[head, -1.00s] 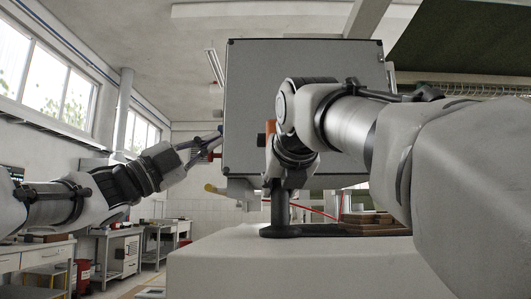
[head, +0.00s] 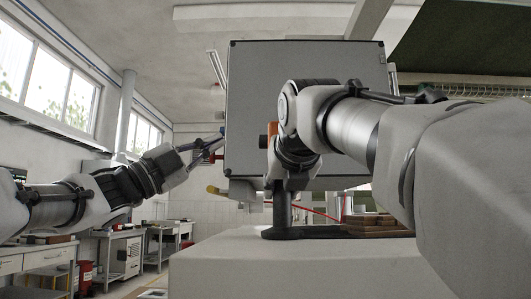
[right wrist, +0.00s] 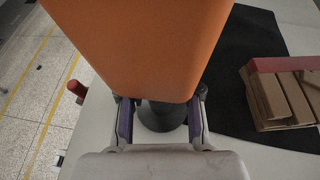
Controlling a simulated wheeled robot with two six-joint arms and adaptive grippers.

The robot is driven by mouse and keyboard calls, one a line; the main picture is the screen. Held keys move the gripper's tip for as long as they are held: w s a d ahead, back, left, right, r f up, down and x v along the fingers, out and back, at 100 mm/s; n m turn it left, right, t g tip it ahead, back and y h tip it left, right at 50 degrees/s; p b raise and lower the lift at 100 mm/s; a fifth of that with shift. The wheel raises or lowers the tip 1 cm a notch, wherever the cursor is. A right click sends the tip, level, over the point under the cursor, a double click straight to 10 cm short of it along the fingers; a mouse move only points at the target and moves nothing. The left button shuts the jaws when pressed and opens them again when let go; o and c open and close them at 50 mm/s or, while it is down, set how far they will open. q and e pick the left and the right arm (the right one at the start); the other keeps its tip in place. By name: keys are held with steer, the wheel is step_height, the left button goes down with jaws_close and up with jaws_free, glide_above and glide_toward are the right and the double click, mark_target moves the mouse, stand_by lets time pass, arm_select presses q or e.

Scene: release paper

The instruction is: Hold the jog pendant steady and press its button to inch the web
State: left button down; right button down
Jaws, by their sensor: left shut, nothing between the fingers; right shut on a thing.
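The jog pendant (right wrist: 140,45) is an orange block that fills the top middle of the right wrist view. A sliver of its orange body (head: 271,129) shows in the head view, with a dark round piece (head: 262,141) on its left side. My right gripper (right wrist: 160,108) is shut on the pendant; in the head view my own arm hides its fingers. The pendant's button face is not clearly visible. My left gripper (head: 218,141) is shut and empty, left of the pendant and apart from it, in front of the grey panel's left edge.
A large grey panel (head: 330,65) stands behind the pendant. A dark round base (right wrist: 160,116) and a dark mat (right wrist: 244,75) lie on the pale top. Brown blocks (right wrist: 275,98) sit at right. A red piece (right wrist: 77,91) is by the left edge.

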stand_by(0.3)
steer(key=c, duration=0.7)
jaws_free()
steer(key=shift+r, duration=0.1)
